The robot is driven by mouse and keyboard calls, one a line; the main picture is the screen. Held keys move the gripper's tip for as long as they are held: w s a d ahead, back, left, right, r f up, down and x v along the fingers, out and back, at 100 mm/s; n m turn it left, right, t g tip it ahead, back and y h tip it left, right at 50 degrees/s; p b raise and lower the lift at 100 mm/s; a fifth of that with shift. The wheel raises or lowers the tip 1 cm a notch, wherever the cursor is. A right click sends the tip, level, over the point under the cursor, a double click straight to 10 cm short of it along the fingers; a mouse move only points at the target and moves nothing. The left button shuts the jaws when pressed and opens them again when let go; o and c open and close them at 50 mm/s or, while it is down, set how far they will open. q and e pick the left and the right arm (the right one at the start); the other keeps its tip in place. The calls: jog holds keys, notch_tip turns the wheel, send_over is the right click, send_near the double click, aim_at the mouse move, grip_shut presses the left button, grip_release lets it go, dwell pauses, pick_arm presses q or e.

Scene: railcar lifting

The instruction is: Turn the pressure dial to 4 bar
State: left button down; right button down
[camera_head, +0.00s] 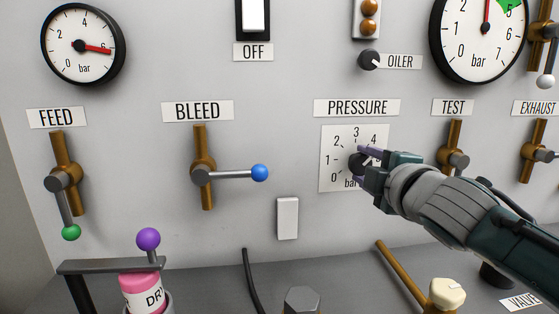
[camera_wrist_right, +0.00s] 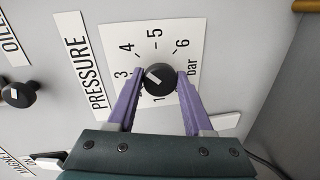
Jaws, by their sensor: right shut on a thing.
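The pressure dial is a black knob (camera_head: 356,164) on a white square scale plate (camera_head: 333,180) under the PRESSURE label (camera_head: 357,108). The right gripper (camera_head: 367,166) is shut on the knob, its two purple fingers on opposite sides. In the right wrist view, the knob (camera_wrist_right: 160,80) sits between the fingertips of my right gripper (camera_wrist_right: 161,82). Its white mark points up-left in that view, between 3 and 4 or close to 4; I cannot tell exactly. The fingers hide part of the scale. My left gripper is not in view.
A gauge (camera_head: 480,38) above right has a red needle pointing up and a green band near 5. The TEST lever (camera_head: 454,148) is close behind my right wrist. The OILER knob (camera_head: 369,60) is above, the BLEED lever (camera_head: 230,174) to the left.

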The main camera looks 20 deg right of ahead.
jog(key=shift+f, duration=0.15)
jog(key=c, duration=0.8)
grip_release()
jog(key=o, duration=0.5)
jog(key=shift+c, duration=0.2)
jog(key=v, duration=1)
jog(key=shift+p, duration=0.4)
